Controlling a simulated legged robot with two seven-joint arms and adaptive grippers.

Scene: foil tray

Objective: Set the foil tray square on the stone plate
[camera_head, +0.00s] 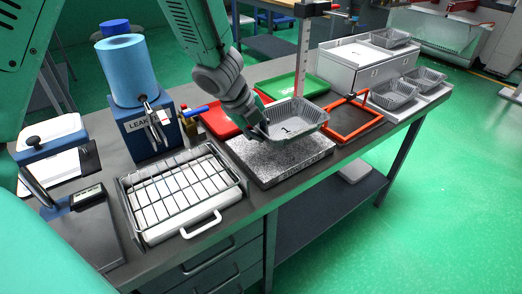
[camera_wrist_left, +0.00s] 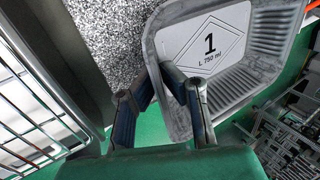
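The foil tray (camera_head: 293,120), grey with a label marked 1 inside, is over the back part of the speckled stone plate (camera_head: 275,170). It looks turned and a little tilted against the plate; I cannot tell whether it touches. My left gripper (camera_head: 263,130) is at the tray's left rim. In the left wrist view its fingertips (camera_wrist_left: 158,72) close together on the rim of the foil tray (camera_wrist_left: 255,20), with the stone plate (camera_wrist_left: 110,35) to the left of it. The fingers hide part of the rim. My right gripper is not in view.
A wire rack on a white tray (camera_head: 142,228) stands left of the plate. A red tray (camera_head: 218,121) and a green tray (camera_head: 290,86) lie behind. An orange frame (camera_head: 343,131) is close on the right, with more foil trays (camera_head: 394,96) beyond. A post (camera_head: 302,50) rises behind the tray.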

